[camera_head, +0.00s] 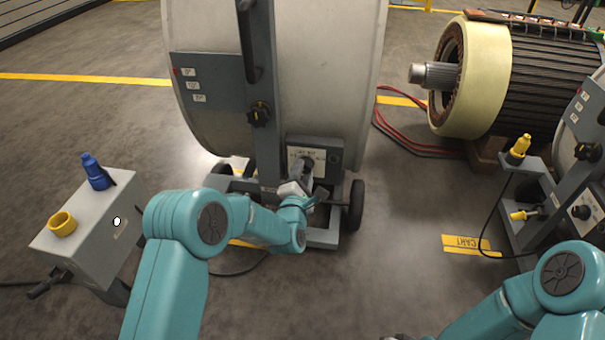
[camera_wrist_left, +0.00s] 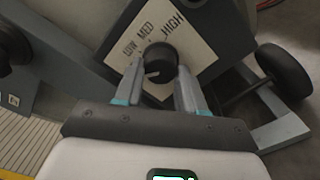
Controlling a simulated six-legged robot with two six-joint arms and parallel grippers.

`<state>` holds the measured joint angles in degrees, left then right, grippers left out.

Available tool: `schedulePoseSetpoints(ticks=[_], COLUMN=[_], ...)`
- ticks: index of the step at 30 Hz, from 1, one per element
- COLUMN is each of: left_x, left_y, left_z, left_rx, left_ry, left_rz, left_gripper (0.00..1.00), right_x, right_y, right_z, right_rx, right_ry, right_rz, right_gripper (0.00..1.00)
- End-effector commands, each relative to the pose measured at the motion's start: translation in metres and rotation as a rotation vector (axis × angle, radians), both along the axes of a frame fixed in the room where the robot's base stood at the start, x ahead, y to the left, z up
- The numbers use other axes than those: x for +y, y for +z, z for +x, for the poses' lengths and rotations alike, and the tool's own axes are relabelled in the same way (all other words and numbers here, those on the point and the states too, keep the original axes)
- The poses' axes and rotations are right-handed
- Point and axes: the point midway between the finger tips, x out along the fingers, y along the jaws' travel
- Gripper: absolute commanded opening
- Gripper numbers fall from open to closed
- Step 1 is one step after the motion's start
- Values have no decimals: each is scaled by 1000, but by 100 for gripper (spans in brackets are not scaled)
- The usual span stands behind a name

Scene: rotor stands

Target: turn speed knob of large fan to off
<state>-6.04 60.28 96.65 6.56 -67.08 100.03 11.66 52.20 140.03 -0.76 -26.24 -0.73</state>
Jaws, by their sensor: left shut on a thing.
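The large fan (camera_head: 285,80) is a big grey drum on a wheeled stand. Its speed panel (camera_head: 328,158) sits low on the stand and also shows in the left wrist view (camera_wrist_left: 200,45), with the labels LOW, MED and HIGH. The black speed knob (camera_wrist_left: 158,60) is between the two fingers of my left gripper (camera_wrist_left: 158,82), which is shut on it. A short white mark on the knob points to the lower left in that view, away from the three labels. Any OFF label is hidden or unreadable.
A grey box (camera_head: 92,225) with a blue connector (camera_head: 95,172) and a yellow ring (camera_head: 62,223) stands at left. A black star knob (camera_head: 259,114) is above the panel. A motor (camera_head: 515,80) and a second stand are at right. The middle floor is clear.

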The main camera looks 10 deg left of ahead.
Motion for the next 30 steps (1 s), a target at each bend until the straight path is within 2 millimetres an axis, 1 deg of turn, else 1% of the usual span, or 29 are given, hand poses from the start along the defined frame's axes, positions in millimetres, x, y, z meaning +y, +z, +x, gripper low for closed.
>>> schedulePoseSetpoints(ticks=[7,19,20,21,22,30], left_x=[0,0,0,0,0,0], left_y=[-1,-1,-1,-1,-1,0], left_z=[0,0,0,0,0,-1], left_rx=[2,2,2,2,2,1], left_ry=[0,0,0,0,0,0], left_rz=[-41,-46,-46,-46,-46,-44], left_gripper=[9,9,49,62,65,65], right_x=[0,0,0,0,0,0], right_y=[0,0,0,0,0,0], right_z=[0,0,0,0,0,0], right_rx=[0,0,0,0,0,0], right_ry=[0,0,0,0,0,0], right_rz=[0,0,0,0,0,0], right_gripper=[43,43,43,43,43,43])
